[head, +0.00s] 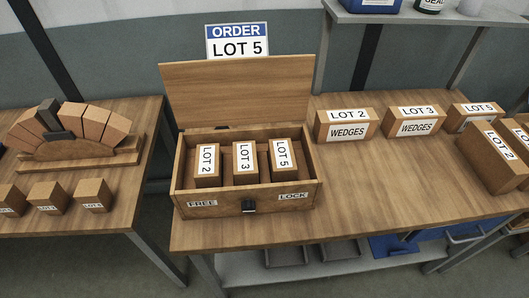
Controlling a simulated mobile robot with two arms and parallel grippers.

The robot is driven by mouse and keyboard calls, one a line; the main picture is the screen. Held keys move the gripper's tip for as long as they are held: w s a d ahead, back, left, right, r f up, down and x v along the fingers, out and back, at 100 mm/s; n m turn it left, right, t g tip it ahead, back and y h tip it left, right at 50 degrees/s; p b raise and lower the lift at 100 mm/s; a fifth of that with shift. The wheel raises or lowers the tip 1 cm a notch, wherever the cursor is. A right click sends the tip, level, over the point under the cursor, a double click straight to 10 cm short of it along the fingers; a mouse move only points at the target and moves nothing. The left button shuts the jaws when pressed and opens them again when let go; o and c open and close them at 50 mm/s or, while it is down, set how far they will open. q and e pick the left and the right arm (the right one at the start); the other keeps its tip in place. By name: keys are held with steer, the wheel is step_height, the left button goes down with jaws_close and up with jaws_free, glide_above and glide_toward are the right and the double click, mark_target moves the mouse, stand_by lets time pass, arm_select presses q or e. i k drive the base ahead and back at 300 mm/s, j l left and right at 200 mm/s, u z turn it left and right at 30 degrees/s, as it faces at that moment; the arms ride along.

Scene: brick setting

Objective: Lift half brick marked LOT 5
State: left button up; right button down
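An order sign (237,42) reads LOT 5. An open wooden box (250,205) stands on the right-hand table with its lid (237,92) raised at the back. Three upright bricks stand inside it side by side: one marked LOT 2 (207,166), one marked LOT 3 (245,163) and one marked LOT 5 (286,161) at the right. The LOT 5 brick's lower part is hidden by the box front. A black latch (249,206) sits on the front between the FREE and LOCK labels. Neither of my grippers is in view.
Wedge blocks marked LOT 2 (346,124), LOT 3 (417,121) and LOT 5 (474,114) stand behind; another LOT 2 block (494,157) is at right. A brick arch (75,130) and small blocks (93,195) occupy the left table. The right-hand table's front middle (390,205) is clear.

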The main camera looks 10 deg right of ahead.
mark_target(282, 163)
steer(key=k+l+u, duration=0.2)
steer(key=u, duration=0.15)
steer(key=k+l+u, duration=0.45)
steer(key=u, duration=0.25)
steer(key=k, duration=0.05)
